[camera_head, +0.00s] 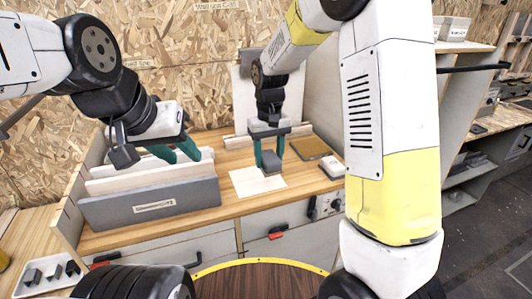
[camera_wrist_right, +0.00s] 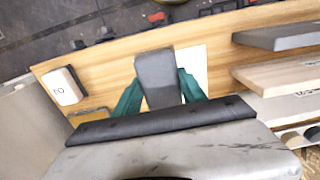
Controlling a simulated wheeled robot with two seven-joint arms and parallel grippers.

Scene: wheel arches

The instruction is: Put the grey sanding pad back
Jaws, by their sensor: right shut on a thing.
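I cannot tell whether the pad touches the sheet. My left gripper (camera_head: 176,152) has its green fingers apart, over the boards in the grey rack (camera_head: 150,207), with nothing seen between them.
A brown flat pad (camera_head: 310,147) and a white-topped block (camera_head: 332,167) lie right of the right gripper. The block also shows in the right wrist view (camera_wrist_right: 66,86). A tray of small dark blocks (camera_head: 48,275) is at lower left. A side panel bounds the bench's right end.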

